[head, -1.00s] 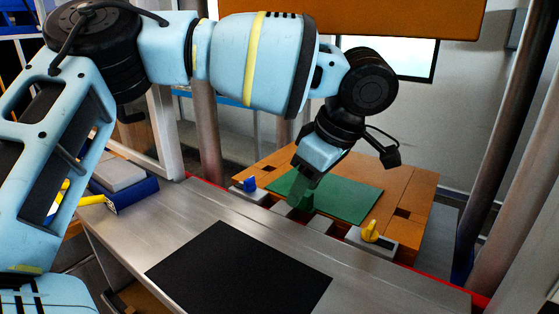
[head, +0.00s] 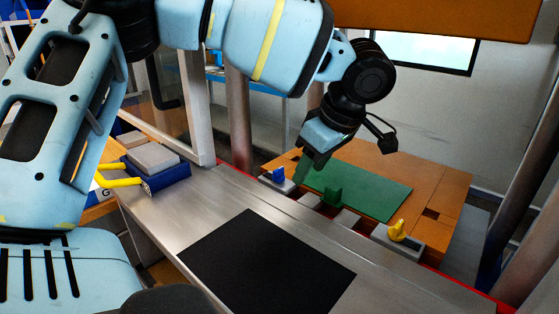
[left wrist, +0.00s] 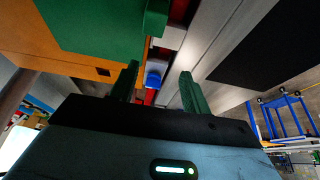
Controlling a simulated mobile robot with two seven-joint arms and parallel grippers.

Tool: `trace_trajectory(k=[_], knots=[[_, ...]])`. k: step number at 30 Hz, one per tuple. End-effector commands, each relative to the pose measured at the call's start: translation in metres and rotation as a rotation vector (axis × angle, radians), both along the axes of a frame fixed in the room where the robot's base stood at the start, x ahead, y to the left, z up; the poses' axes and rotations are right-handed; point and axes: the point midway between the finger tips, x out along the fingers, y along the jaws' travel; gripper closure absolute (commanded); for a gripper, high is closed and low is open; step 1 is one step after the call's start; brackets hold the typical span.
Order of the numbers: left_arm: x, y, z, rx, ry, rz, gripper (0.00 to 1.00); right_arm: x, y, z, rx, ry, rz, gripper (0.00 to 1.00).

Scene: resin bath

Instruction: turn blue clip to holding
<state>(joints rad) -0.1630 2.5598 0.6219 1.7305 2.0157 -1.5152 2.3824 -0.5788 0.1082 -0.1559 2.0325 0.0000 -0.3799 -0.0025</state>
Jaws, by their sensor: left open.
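The blue clip (head: 278,175) stands on a small grey block at the left corner of the orange plate (head: 440,190). My left gripper (head: 302,174) is open, pointing down just right of the blue clip and above the plate's edge. In the left wrist view, the blue clip (left wrist: 153,79) appears between the two green fingers (left wrist: 160,86), beyond their tips, with nothing held. A green clip (head: 333,197) stands by the green sheet (head: 375,190). It also shows in the left wrist view (left wrist: 156,18). My right gripper is not in view.
A yellow clip (head: 397,231) sits on a grey block to the right. A metal bench (head: 235,200) with a black mat (head: 265,262) lies in front. A blue box with grey blocks (head: 165,178) and a yellow handle is at left. Upright metal posts flank the plate.

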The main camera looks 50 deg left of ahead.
Motion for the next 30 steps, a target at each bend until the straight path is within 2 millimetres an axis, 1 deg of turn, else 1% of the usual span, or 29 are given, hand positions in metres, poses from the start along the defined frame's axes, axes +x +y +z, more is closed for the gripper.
trace_trajectory(k=[1, 3, 9, 12, 15, 18, 23, 29, 30], knots=[[-0.001, 0.007, 0.003, 0.001, -0.002, 0.002, 0.53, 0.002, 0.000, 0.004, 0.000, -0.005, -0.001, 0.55], [-0.003, 0.017, 0.004, 0.001, -0.003, 0.002, 0.53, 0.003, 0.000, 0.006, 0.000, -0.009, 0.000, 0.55], [-0.007, 0.053, 0.003, -0.004, -0.002, 0.004, 0.53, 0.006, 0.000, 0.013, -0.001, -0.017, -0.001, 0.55], [-0.008, 0.067, 0.000, -0.002, 0.000, 0.002, 0.53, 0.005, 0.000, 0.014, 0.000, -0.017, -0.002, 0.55], [-0.009, 0.071, -0.016, 0.000, 0.004, -0.001, 0.53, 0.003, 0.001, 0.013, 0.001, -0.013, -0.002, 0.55], [-0.009, 0.073, -0.023, -0.001, 0.002, 0.000, 0.53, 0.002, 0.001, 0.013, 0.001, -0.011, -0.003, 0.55], [-0.009, 0.076, -0.028, 0.000, 0.000, 0.000, 0.53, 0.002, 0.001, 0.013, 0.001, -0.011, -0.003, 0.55], [-0.009, 0.076, -0.028, 0.000, 0.000, 0.000, 0.53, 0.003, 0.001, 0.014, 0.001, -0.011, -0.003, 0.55], [-0.009, 0.075, -0.028, 0.000, 0.000, 0.000, 0.54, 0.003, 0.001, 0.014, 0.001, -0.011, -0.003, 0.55]])
